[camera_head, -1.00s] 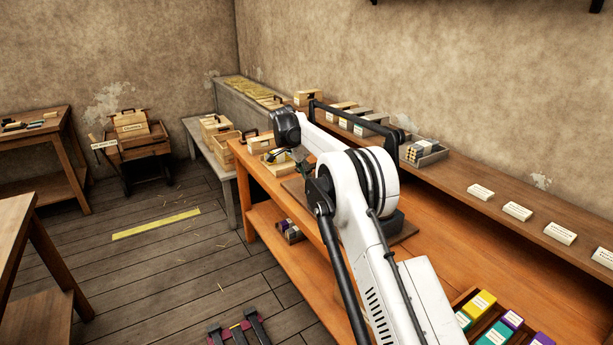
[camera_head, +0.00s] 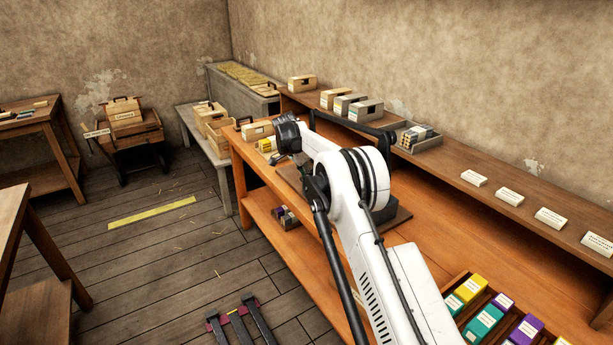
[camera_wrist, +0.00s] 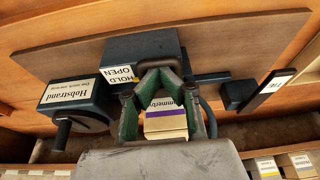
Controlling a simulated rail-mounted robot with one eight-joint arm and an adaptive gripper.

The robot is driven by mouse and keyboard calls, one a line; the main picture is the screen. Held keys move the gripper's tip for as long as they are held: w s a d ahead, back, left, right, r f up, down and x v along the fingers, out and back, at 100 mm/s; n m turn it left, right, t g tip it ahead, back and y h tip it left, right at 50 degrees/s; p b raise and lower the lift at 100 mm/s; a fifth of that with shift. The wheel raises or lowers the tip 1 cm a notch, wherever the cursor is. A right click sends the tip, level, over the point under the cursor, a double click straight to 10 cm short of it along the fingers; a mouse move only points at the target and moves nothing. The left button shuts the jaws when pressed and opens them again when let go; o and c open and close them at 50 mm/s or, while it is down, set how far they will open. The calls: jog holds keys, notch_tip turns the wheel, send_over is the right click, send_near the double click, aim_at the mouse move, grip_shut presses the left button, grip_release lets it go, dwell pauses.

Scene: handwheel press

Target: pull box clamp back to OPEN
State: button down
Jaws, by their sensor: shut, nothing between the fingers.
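In the wrist view, my gripper's green fingers (camera_wrist: 160,68) are closed together at their tips, with nothing between them. They are in front of a dark blue block (camera_wrist: 140,48) with a label reading "HOLD OPEN". Whether they touch it I cannot tell. A pale box (camera_wrist: 166,124) with a purple band shows through the gap behind the fingertips. To the left is a dark blue housing (camera_wrist: 78,102) labelled "Hobstrand" with a round dark part below it. To the right is a small dark block (camera_wrist: 238,95) by a labelled dark bar. I cannot tell which part is the box clamp.
The orange workbench (camera_head: 425,250) runs along the right, under a shelf (camera_head: 450,178) with boxes and labels. A tray of coloured boxes (camera_head: 488,312) is at the near right. The wooden floor (camera_head: 190,262) left of the bench is mostly clear.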

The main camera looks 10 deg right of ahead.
jog(key=shift+s+a+b, duration=0.25)
jog(key=shift+a+b, duration=0.1)
jog(key=shift+a, duration=0.2)
jog(key=shift+s+a+b, duration=0.2)
jog(key=shift+a+b, duration=0.1)
jog(key=shift+a, duration=0.25)
jog(key=shift+r, duration=0.1)
jog(key=p+v, duration=0.2)
jog(key=v, duration=0.7)
jog(key=shift+r+p, duration=0.35)
jog(key=shift+s+r, duration=0.1)
